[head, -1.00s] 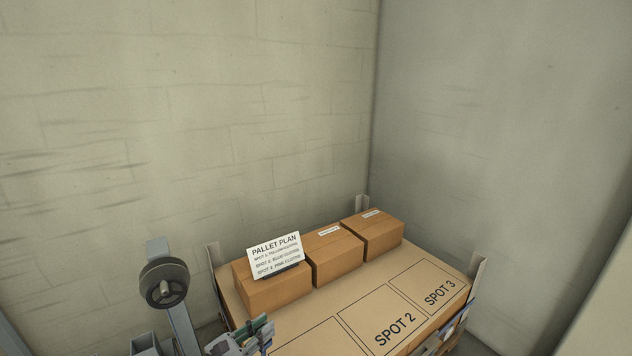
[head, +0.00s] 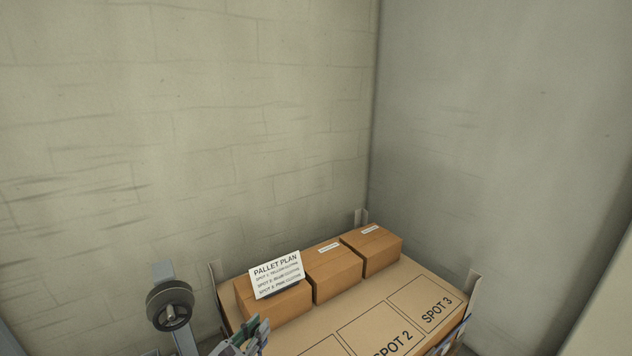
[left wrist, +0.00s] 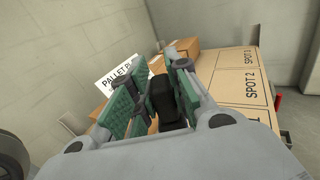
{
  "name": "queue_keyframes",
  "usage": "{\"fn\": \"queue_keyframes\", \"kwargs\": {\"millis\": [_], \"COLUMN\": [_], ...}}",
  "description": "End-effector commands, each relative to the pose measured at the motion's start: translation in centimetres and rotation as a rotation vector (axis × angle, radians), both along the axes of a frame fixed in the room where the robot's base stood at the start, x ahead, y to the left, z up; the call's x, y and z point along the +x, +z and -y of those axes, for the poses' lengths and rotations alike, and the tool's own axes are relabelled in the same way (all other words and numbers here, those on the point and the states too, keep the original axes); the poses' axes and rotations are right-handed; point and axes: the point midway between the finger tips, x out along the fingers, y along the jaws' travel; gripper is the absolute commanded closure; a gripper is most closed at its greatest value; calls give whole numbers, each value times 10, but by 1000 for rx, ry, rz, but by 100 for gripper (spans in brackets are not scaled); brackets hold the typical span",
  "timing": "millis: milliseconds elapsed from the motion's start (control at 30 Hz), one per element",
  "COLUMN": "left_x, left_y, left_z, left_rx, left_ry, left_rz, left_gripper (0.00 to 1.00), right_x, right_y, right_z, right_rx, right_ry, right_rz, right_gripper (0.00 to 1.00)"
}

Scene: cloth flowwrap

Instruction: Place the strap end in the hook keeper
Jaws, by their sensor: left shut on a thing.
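My left gripper (head: 247,338) shows at the bottom edge of the head view, by the near left part of the pallet top. In the left wrist view its green-padded fingers (left wrist: 160,95) are closed around a dark, blocky piece (left wrist: 161,92). This piece is likely the strap end, but its shape is mostly hidden by the fingers. A black reel (head: 171,306) on a grey post stands left of the pallet. I cannot make out the hook keeper for certain. My right gripper is not in view.
Three brown boxes (head: 366,252) stand in a row along the back of the pallet top (head: 408,293). A white pallet plan sign (head: 276,275) leans at the left box. The marked spots in front are bare. Upright grey corner posts (head: 473,290) and walls surround the pallet.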

Motion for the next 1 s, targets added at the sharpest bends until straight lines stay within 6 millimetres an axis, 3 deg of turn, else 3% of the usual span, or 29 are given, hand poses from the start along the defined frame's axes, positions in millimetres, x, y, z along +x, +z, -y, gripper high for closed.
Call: {"fn": "queue_keyframes", "kwargs": {"millis": [500,1000], "left_x": [0,-3], "left_y": [49,92], "left_z": [-15,-36], "left_rx": [-5,-8], "left_ry": [153,309], "left_rz": [1,-3], "left_gripper": [100,100], "right_x": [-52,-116], "right_y": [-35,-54], "right_z": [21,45], "right_rx": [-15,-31], "right_ry": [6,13], "right_rz": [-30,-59], "right_gripper": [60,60]}}
